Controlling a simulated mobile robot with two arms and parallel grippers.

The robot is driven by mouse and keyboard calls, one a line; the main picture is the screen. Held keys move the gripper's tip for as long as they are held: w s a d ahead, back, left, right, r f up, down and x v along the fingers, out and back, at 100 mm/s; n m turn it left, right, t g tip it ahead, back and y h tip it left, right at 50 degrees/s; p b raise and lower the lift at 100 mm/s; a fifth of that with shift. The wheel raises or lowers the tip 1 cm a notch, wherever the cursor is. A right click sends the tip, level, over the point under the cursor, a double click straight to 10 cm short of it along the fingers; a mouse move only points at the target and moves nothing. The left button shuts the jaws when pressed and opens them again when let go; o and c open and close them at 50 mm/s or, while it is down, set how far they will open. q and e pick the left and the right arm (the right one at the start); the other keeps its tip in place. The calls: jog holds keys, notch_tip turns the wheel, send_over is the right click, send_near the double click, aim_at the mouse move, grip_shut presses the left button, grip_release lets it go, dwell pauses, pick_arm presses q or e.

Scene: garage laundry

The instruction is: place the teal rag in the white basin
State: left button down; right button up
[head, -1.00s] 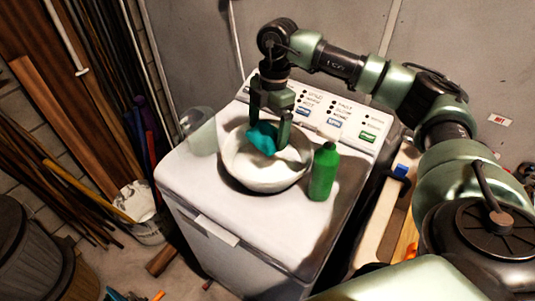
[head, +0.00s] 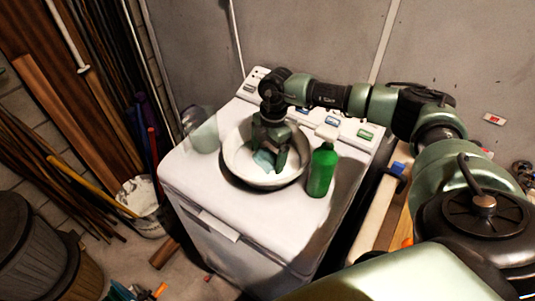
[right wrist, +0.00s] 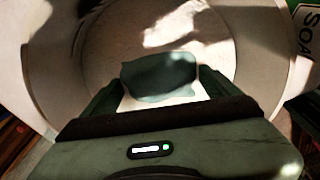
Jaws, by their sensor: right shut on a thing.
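The white basin (head: 236,150) stands on top of the white washing machine. The teal rag (head: 263,160) is inside the basin, low between the fingers of my right gripper (head: 272,165). The gripper points down into the basin and is shut on the rag. In the right wrist view the rag (right wrist: 158,76) shows as a dark teal bundle between the two fingers, with the basin's pale wall (right wrist: 108,45) around it. Whether the rag touches the basin floor is hard to tell. My left gripper is not in view.
A green bottle (head: 321,169) stands close to the basin's right side on the washing machine (head: 225,205). A clear container (head: 203,135) stands to its left. The control panel runs along the back. A white bucket (head: 139,203) is on the floor at left.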

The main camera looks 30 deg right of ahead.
jog(key=shift+f, duration=0.15)
jog(key=o, duration=1.3)
jog(key=shift+c, duration=0.2)
jog(key=shift+r, duration=0.25)
jog(key=shift+w+r, duration=0.1)
jog(key=shift+r, duration=0.2)
notch_tip(320, 180, up, 11)
jog(key=d+b, duration=0.1)
jog(key=b, duration=0.3)
jog(key=shift+d+r, duration=0.15)
jog(key=shift+d, duration=0.1)
